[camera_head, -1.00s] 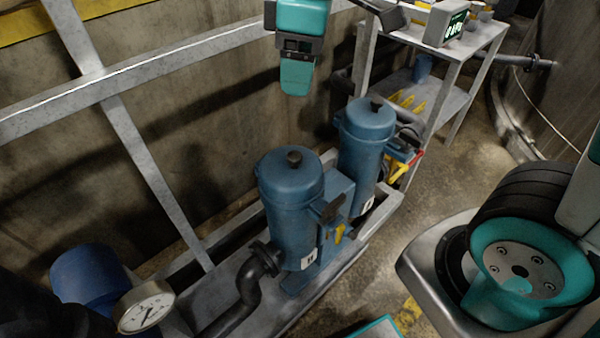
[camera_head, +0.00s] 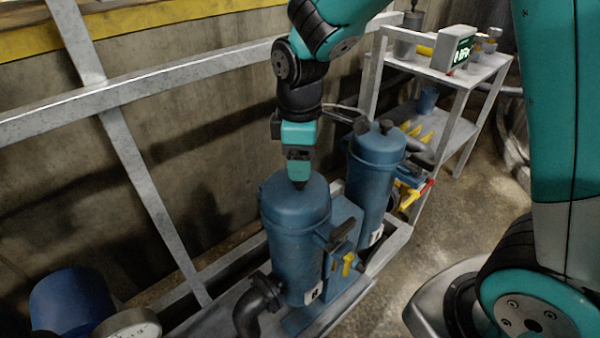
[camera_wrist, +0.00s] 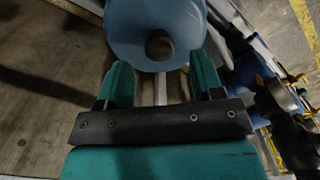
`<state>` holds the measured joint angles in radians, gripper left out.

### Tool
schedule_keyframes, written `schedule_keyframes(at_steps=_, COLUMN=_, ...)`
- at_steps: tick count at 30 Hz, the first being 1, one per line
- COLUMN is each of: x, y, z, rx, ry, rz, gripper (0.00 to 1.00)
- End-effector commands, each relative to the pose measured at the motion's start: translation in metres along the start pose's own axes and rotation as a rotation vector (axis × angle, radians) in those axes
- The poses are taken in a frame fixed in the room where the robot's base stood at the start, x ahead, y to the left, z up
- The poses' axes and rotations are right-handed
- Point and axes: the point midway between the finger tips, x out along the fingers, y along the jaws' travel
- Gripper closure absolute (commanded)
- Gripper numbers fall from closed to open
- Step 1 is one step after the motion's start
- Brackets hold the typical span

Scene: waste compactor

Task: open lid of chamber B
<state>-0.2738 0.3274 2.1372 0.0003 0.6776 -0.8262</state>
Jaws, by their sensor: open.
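Two blue cylindrical chambers with domed lids stand side by side: a near chamber (camera_head: 297,245) and a far chamber (camera_head: 372,180). Each has a small white label low on its body; I cannot read the letters surely. My gripper (camera_head: 299,183) points down over the near chamber's lid (camera_head: 280,196) and hides its knob in the head view. In the wrist view my gripper (camera_wrist: 162,75) is open, its teal fingers apart, with the dark round knob (camera_wrist: 160,45) ahead between them. I cannot tell whether the fingers touch the lid. The far lid has a dark knob (camera_head: 386,125).
A dark elbow pipe (camera_head: 258,300) leaves the near chamber. A yellow handle (camera_head: 347,264) sits at its side. Grey rails and a concrete wall (camera_head: 180,160) stand behind. A grey shelf (camera_head: 450,65) with a display (camera_head: 453,48) is at the back right.

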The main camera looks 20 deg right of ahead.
Motion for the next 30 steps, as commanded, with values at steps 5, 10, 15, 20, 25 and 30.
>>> schedule_keyframes(at_steps=5, x=0.025, y=0.000, z=0.000, rx=0.000, ry=-0.002, rz=-0.002, gripper=0.39)
schedule_keyframes(at_steps=10, x=0.034, y=0.000, z=0.000, rx=0.000, ry=0.000, rz=0.000, gripper=0.39)
schedule_keyframes(at_steps=15, x=0.034, y=0.000, z=0.000, rx=0.000, ry=0.001, rz=0.000, gripper=0.39)
schedule_keyframes(at_steps=20, x=0.034, y=0.000, z=0.000, rx=0.000, ry=0.001, rz=0.000, gripper=0.55)
schedule_keyframes(at_steps=25, x=0.034, y=0.000, z=0.000, rx=0.000, ry=0.001, rz=0.000, gripper=0.94)
schedule_keyframes(at_steps=30, x=0.033, y=0.001, z=0.001, rx=0.002, ry=-0.001, rz=-0.002, gripper=1.00)
